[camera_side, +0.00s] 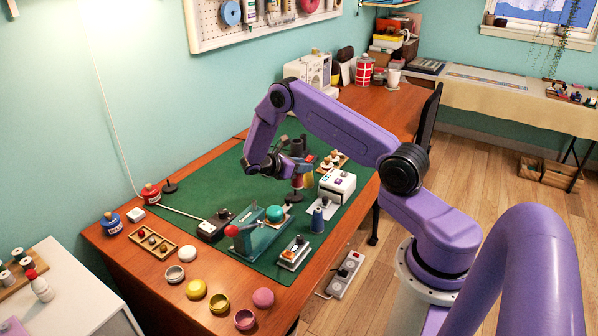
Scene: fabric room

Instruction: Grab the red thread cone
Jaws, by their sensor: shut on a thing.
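My gripper (299,168) is over the right middle of the green mat (215,179), pointing down. It is shut on the red thread cone (297,182), which shows as a small dark red shape just below the fingers. The fingers cover part of the cone. I cannot tell whether its base touches anything beneath it.
A blue-grey thread cone (318,222) stands in front of the gripper. A white box-shaped device (337,186) is to its right. A green machine with a red knob (256,236) is front left. Bowls and balls, including a pink ball (263,298), line the desk's front edge.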

